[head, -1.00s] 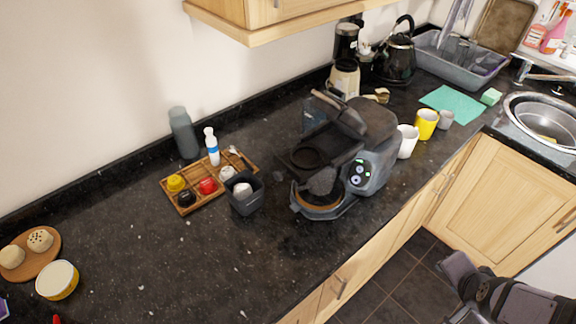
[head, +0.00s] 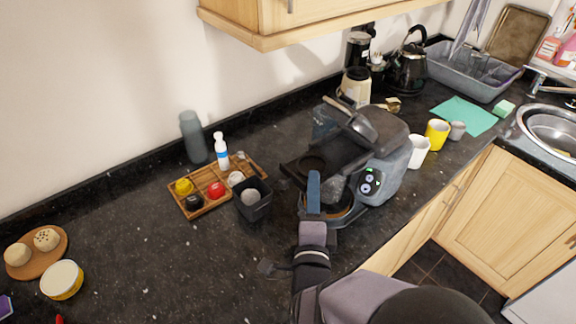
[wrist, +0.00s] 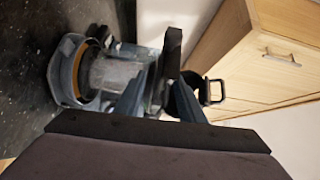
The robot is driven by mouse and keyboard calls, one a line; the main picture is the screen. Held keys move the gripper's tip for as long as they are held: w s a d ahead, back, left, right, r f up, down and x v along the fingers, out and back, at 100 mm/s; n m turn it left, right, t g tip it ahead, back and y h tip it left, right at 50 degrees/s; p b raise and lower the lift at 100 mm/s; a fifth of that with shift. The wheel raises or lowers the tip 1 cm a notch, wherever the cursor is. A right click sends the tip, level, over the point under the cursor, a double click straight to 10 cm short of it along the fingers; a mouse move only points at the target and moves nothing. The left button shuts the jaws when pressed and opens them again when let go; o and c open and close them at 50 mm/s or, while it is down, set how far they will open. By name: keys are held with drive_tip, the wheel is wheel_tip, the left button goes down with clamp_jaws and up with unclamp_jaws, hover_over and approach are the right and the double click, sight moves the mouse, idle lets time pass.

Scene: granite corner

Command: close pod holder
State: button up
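The coffee machine (head: 385,165) stands on the dark counter, with its small lit panel facing front right. Its pod holder (head: 311,164), a dark tray with a round recess, sticks out to the left, and the lid (head: 350,122) above is raised. My gripper (head: 314,178) is in front of the machine, overlapping the drip tray area below the pod holder. In the wrist view, its two fingers (wrist: 165,82) are apart, with a dark slab-like part visible between and beyond them. I cannot tell whether they touch the machine. The drip tray (wrist: 73,70) shows left of the fingers.
A dark grey cup (head: 254,198) and a wooden tray (head: 212,170) with coloured pods stand left of the machine. A white cup (head: 419,151) and a yellow cup (head: 437,134) stand to its right.

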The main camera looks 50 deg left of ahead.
sight(286, 187)
drive_tip(key=shift+g, duration=0.4)
drive_tip(key=s+a, duration=0.1)
drive_tip(key=s, duration=0.1)
drive_tip(key=s+a, duration=0.1)
drive_tip(key=s, duration=0.1)
drive_tip(key=s+a, duration=0.1)
drive_tip(key=s, duration=0.1)
drive_tip(key=shift+r+p, duration=0.3)
drive_tip(key=shift+p, duration=0.05)
drive_tip(key=shift+w, duration=0.5)
drive_tip(key=shift+w+a+p, duration=0.3)
drive_tip(key=shift+a+p, duration=0.15)
drive_tip(key=p+x, duration=0.2)
drive_tip(key=x, duration=0.2)
drive_tip(key=shift+w+r, duration=0.1)
drive_tip(key=shift+w, duration=0.05)
drive_tip(key=shift+p+x, duration=0.4)
drive_tip(key=shift+x, duration=0.5)
drive_tip(key=shift+c, duration=0.6)
